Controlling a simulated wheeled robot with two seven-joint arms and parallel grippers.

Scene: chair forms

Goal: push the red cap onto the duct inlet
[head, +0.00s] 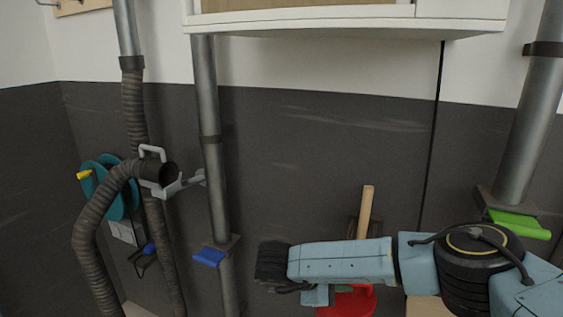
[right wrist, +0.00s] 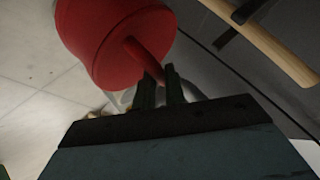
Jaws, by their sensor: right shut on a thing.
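The red cap (right wrist: 115,40) is a round, drum-like piece with a thin stem in the right wrist view. My right gripper (right wrist: 158,85) is shut on this stem, and the cap's body is beyond the fingertips. In the head view the cap (head: 352,302) shows partly below my right forearm, by the folded-under hand (head: 341,289), and the picture edge cuts it off. I cannot clearly make out the duct inlet. Metal ducts run down the wall, one with a blue tab (head: 209,257) and one with a green tab (head: 519,224). My left gripper is out of view.
A ribbed hose (head: 90,230) with an open dark nozzle (head: 166,173) hangs at the left near a teal reel (head: 119,205). A wooden handle (head: 366,210) stands behind my right forearm. A white cabinet (head: 345,22) overhangs above. The dark wall's middle is clear.

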